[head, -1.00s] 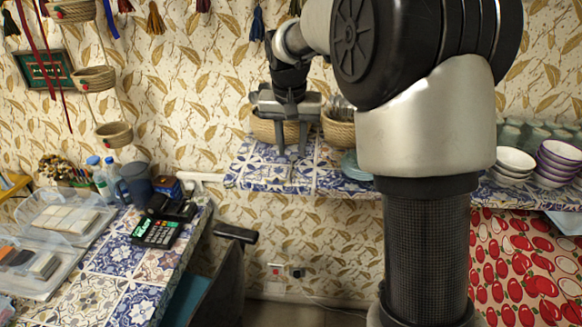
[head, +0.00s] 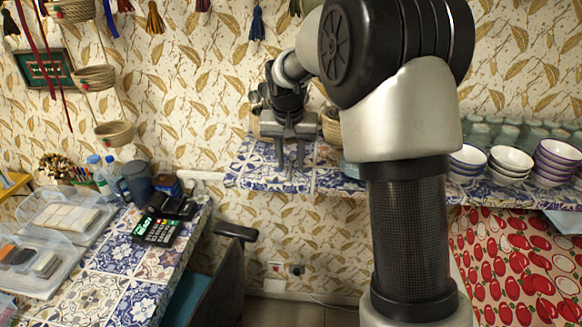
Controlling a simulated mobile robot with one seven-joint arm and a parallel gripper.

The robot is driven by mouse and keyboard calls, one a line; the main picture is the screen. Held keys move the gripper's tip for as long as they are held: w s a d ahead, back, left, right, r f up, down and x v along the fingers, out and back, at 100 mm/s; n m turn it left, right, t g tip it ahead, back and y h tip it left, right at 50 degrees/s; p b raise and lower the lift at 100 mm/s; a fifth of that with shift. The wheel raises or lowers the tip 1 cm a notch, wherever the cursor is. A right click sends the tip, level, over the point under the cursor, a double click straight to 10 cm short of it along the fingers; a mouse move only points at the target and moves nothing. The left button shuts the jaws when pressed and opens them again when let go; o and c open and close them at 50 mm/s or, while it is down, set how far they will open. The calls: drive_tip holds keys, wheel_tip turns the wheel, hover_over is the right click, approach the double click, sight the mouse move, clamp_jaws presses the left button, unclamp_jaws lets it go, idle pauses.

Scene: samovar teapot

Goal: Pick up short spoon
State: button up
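My gripper (head: 290,162) points down at the front part of the tiled shelf (head: 243,172) against the back wall. Its two fingers are apart, with no object visible between them. I cannot make out a short spoon. Some small dark metal items (head: 257,101) show just left of and behind the gripper, too small to name. A woven basket (head: 331,129) stands right of the gripper, partly hidden by my arm. Whether the fingertips touch the shelf cannot be told.
Bowls (head: 511,161) and several glasses (head: 483,133) stand on the shelf at right. A tiled counter (head: 125,258) at left holds a card terminal (head: 157,231), a dark jug (head: 137,184) and clear trays (head: 62,213). A chair (head: 226,258) stands beside the counter.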

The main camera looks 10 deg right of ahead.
sight(290, 167)
drive_tip(key=shift+f, duration=0.1)
clamp_jaws()
wheel_tip(290, 167, up, 9)
drive_tip(key=w+d+r+t+h+b, duration=0.2)
drive_tip(key=w+d+t+b, duration=0.55)
drive_tip(key=d, duration=0.35)
drive_tip(key=d+r+t+h+b, duration=0.2)
drive_tip(key=d+r+t+b, duration=0.3)
drive_tip(key=d, duration=0.4)
drive_tip(key=shift+w+d+r, duration=0.3)
drive_tip(key=shift+w+r, duration=0.1)
drive_tip(key=shift+r, duration=0.3)
